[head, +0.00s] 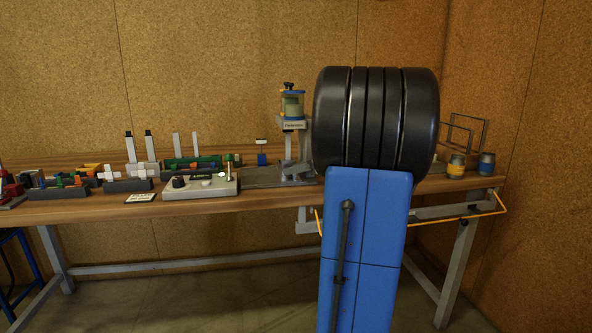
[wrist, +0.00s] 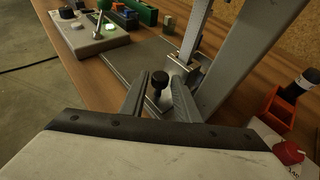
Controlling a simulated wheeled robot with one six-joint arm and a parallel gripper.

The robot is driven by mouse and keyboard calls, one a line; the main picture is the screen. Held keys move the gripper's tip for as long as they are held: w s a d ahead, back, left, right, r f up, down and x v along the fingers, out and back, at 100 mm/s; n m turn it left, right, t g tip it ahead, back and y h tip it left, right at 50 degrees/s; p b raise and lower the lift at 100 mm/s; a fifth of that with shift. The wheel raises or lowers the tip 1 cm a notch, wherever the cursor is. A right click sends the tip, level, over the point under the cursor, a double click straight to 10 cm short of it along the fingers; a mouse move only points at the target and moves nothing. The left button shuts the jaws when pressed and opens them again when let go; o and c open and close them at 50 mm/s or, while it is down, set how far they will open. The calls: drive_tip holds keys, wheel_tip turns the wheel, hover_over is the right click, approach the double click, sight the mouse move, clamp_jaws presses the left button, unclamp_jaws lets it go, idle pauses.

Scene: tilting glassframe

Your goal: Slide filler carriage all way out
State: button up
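In the wrist view my gripper (wrist: 159,76) is open. Its two grey fingers lie on either side of a small upright black knob (wrist: 158,82), with narrow gaps showing beside it. The knob stands on a light grey plate (wrist: 180,78) that looks like the filler carriage. Grey uprights (wrist: 245,50) rise behind it. The gripper is hidden in the head view.
A control box (head: 200,186) stands left of the filler; it also shows in the wrist view (wrist: 90,33). An orange holder (wrist: 283,106) and a red knob (wrist: 288,151) are close on the right. Two jars (head: 456,166) stand at the bench's right end.

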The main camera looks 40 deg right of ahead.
clamp_jaws()
drive_tip(key=shift+w+a+r, duration=0.1)
drive_tip(key=shift+w+a, duration=0.65)
drive_tip(key=shift+a, duration=0.3)
drive_tip(key=shift+w+a+f, duration=0.1)
drive_tip(key=shift+w+a, duration=0.6)
drive_tip(key=shift+a, duration=0.4)
drive_tip(key=shift+w+a+r, duration=0.1)
drive_tip(key=shift+w+a, duration=0.65)
drive_tip(key=shift+a, duration=0.3)
drive_tip(key=shift+w+a, duration=0.5)
drive_tip(key=shift+a, duration=0.25)
drive_tip(key=shift+w+a, duration=0.5)
drive_tip(key=shift+a, duration=0.3)
drive_tip(key=shift+w+a, duration=0.5)
drive_tip(key=shift+a, duration=0.25)
unclamp_jaws()
drive_tip(key=shift+w+a, duration=0.1)
drive_tip(key=v, duration=1.7)
drive_tip(key=shift+r, duration=0.15)
